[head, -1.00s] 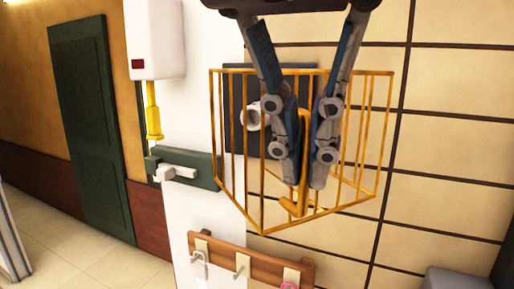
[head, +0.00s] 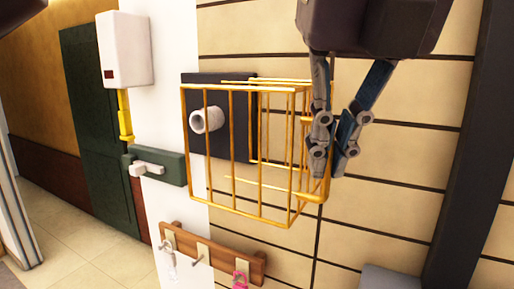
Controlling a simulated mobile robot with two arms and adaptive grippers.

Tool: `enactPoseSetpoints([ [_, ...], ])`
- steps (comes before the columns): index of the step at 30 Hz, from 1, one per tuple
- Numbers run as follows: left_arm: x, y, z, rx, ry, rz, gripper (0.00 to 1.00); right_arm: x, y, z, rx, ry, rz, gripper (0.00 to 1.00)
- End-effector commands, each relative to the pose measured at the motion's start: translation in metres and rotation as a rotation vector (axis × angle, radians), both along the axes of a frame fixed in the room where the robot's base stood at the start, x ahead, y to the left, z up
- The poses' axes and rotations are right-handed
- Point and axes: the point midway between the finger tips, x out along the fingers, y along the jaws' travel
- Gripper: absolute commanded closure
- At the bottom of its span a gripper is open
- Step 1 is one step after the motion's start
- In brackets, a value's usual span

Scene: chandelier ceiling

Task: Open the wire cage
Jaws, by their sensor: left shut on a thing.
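The yellow wire cage (head: 232,135) stands out from a dark panel (head: 194,86) on the wall. A white round knob or tube (head: 207,119) shows on the panel, behind or among the bars. My left gripper (head: 328,172) comes down from the top at the cage's right side. Its two fingers are close together, shut on the cage's yellow handle, which they mostly hide. The wire frame now reaches out to the right of the dark panel; how far the door stands from the rest of the cage is hard to tell. My right gripper is not in view.
A white box (head: 125,49) with a yellow pipe hangs at the left. Below it is a green plate (head: 154,166) with a white lever. A wooden hook rack (head: 212,253) holds small items. A dark post (head: 468,150) stands at the right.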

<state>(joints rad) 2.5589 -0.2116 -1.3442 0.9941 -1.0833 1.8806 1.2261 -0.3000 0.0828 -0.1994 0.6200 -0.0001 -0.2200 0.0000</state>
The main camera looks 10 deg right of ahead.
Motion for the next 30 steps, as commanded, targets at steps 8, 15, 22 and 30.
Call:
enactPoseSetpoints([
  [8, 0.0048, -0.0018, 0.0033, -0.006, -0.008, 0.019, 1.00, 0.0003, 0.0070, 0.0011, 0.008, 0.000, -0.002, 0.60],
  [15, 0.0051, -0.0014, 0.0036, -0.006, -0.008, 0.019, 1.00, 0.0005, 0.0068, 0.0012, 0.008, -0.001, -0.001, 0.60],
  [22, 0.0044, -0.0017, 0.0025, -0.004, -0.005, 0.017, 0.76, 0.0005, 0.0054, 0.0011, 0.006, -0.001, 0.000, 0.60],
  [30, 0.0030, -0.0022, 0.0028, -0.002, -0.004, 0.014, 0.76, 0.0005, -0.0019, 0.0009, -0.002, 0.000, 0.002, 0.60],
])
